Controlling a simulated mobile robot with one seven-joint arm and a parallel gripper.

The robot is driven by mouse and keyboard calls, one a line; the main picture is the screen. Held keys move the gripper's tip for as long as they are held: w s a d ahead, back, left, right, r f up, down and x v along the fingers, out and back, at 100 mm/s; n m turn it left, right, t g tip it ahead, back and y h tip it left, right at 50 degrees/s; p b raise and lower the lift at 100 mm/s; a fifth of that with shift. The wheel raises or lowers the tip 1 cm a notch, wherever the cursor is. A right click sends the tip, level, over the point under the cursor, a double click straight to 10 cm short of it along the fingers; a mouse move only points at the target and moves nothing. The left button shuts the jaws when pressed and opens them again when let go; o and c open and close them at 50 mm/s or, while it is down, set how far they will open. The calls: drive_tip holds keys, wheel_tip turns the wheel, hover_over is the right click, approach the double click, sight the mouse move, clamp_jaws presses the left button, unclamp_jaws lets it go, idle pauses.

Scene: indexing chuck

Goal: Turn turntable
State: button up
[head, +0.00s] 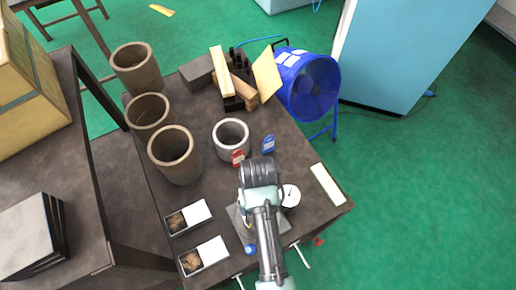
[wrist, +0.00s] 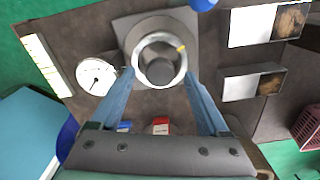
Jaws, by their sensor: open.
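The turntable (wrist: 158,60) is a round metal ring with a yellow mark on its upper right rim and a darker grey round centre. It sits on a grey square base (wrist: 125,25), part of which shows under my arm in the head view (head: 240,222). My gripper (wrist: 160,74) is open in the wrist view. Its two blue fingertips are at the left and right of the ring's lower part in the picture; I cannot tell whether they touch it. In the head view my arm hides the ring and the fingers.
A white dial gauge (wrist: 95,76) is close to the left finger. A blue knob (head: 250,249) is by the base. Two sample boxes (head: 188,217), a grey cylinder (head: 231,138), red tag (head: 238,158) and blue tag (head: 268,145) stand around. Brown pots (head: 174,155) are at left.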

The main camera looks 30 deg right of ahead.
drive_tip(key=shift+w+f, duration=0.1)
drive_tip(key=shift+f, duration=0.65)
clamp_jaws()
